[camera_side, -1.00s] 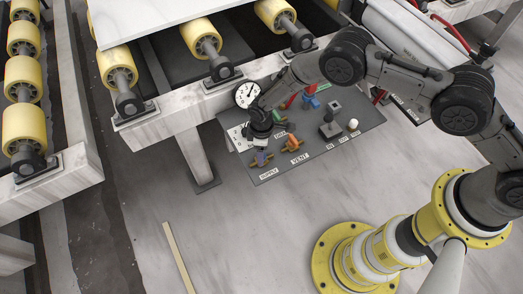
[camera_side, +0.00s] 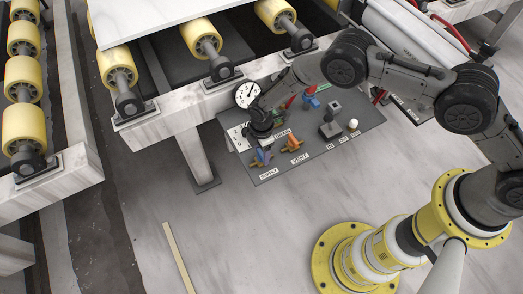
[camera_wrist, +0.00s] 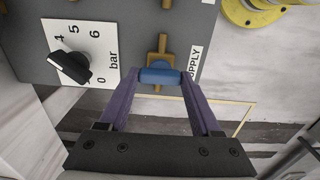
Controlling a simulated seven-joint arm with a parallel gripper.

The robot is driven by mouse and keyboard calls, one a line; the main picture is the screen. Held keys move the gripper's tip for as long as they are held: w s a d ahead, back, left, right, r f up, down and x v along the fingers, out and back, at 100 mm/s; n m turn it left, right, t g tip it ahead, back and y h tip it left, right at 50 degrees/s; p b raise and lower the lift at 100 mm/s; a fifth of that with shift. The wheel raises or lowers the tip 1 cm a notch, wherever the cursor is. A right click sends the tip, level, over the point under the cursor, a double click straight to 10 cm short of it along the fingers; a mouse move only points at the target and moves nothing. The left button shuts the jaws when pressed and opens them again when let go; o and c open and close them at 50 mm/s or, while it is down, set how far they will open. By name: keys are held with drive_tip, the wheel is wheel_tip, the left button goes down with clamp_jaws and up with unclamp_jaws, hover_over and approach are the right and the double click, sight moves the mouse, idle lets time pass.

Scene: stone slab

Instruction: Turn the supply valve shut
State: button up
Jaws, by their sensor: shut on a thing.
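The supply valve has a blue handle (camera_wrist: 160,76) on a brass body (camera_wrist: 162,50), beside the SUPPLY label (camera_wrist: 193,64). In the wrist view the handle lies across the brass body. My gripper (camera_wrist: 160,78) has its purple fingers shut on the two ends of the handle. In the side view my gripper (camera_side: 260,142) reaches down at the left part of the grey panel, and the supply valve (camera_side: 262,157) shows just below it, partly hidden.
The grey panel (camera_side: 335,150) also bears an orange-handled vent valve (camera_side: 291,142), a blue-handled valve (camera_side: 311,102) and a dark switch block (camera_side: 331,128). A black knob (camera_wrist: 70,67) on a bar scale sits close to my left finger. A round gauge (camera_side: 247,95) stands behind my wrist.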

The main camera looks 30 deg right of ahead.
sight(262, 153)
idle(0.4)
drive_tip(key=o, duration=1.4)
drive_tip(key=shift+r, duration=0.1)
wheel_tip(262, 153, up, 14)
drive_tip(key=shift+f, duration=0.15)
